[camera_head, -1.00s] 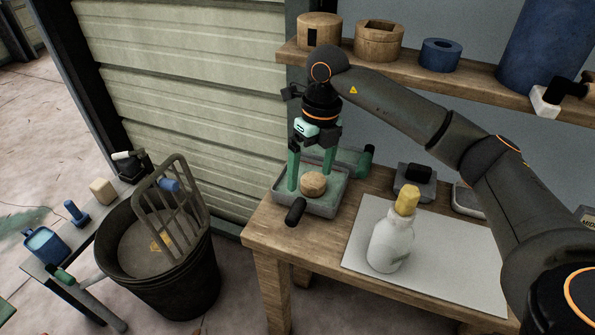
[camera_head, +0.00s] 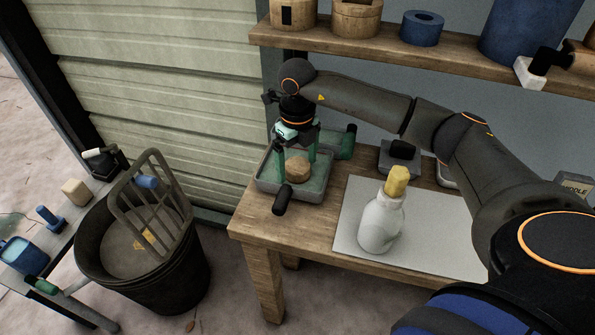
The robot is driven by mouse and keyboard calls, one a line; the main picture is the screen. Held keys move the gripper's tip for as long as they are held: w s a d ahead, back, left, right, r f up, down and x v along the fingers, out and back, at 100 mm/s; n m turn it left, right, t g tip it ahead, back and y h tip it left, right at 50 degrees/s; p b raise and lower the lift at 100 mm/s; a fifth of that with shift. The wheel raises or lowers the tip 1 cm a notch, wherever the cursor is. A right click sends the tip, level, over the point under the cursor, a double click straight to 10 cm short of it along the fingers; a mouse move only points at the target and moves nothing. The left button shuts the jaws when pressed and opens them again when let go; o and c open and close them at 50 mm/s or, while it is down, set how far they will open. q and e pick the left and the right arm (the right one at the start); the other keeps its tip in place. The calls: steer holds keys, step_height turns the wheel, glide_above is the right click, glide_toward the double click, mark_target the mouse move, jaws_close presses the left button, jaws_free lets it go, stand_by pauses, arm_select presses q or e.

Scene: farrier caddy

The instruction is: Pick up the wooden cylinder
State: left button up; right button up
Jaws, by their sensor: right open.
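The wooden cylinder (camera_head: 298,168), short and light brown, sits in a grey tray (camera_head: 262,185) at the left end of the wooden table. My right gripper (camera_head: 296,160) points down into the tray with its green fingers apart. The cylinder shows between or just in front of the fingers; I cannot tell whether either finger touches it. The lower ends of the fingers are partly hidden by the cylinder and the tray. My left gripper is not in view.
A white bottle with a yellow cap (camera_head: 381,222) stands on a pale mat (camera_head: 440,240). A black handle (camera_head: 282,200) projects at the tray's front. A shelf (camera_head: 345,45) runs above. A black bin (camera_head: 150,285) stands left of the table (camera_head: 262,235).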

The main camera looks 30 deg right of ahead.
mark_target(297, 165)
steer(key=shift+w+d+f, duration=0.1)
steer(key=shift+f, duration=1.4)
steer(key=shift+c, duration=0.2)
jaws_close()
